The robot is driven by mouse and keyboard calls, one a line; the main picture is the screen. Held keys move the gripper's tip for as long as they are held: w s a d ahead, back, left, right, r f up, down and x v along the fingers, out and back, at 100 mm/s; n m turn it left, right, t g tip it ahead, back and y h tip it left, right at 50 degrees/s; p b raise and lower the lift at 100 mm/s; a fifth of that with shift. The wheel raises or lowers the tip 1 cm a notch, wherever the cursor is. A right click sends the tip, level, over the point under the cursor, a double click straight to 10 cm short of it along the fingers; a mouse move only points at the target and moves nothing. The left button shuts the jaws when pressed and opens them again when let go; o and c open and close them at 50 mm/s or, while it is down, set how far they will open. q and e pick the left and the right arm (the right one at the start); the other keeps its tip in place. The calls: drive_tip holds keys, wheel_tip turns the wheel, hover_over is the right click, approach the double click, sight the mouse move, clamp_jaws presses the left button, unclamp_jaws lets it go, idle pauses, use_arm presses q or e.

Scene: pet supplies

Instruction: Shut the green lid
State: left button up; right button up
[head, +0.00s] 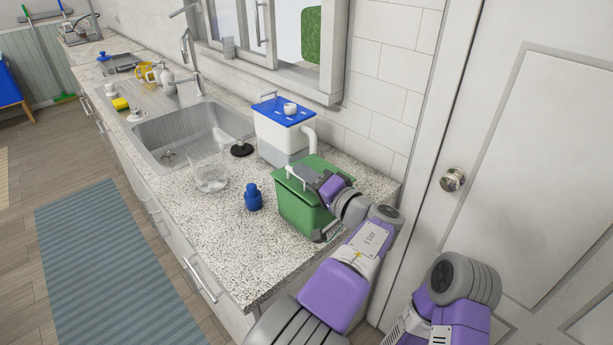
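A green bin (296,212) stands on the speckled counter near its right end. Its green lid (318,163) lies across the top and looks roughly level; I cannot tell whether it is fully down. A pale handle (295,177) shows at the lid's left side, and a grey fitting sits low on the bin's front right. My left gripper (315,180) is over the lid beside the handle, with its arm covering the bin's right side. Its fingers are too small and hidden to show whether they are open. My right arm is folded at the lower right, its gripper out of view.
A white and grey container with a blue lid (287,111) stands directly behind the bin. A blue bottle (253,198), a clear vessel (210,176) and a black-based object (241,149) stand to the left. The sink (190,132) lies beyond. The front counter is clear.

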use_arm(q)
drive_tip(key=p+v, duration=0.1)
drive_tip(key=v, duration=0.6)
drive_tip(key=shift+s+d, duration=0.15)
drive_tip(key=shift+s, duration=0.1)
idle(0.4)
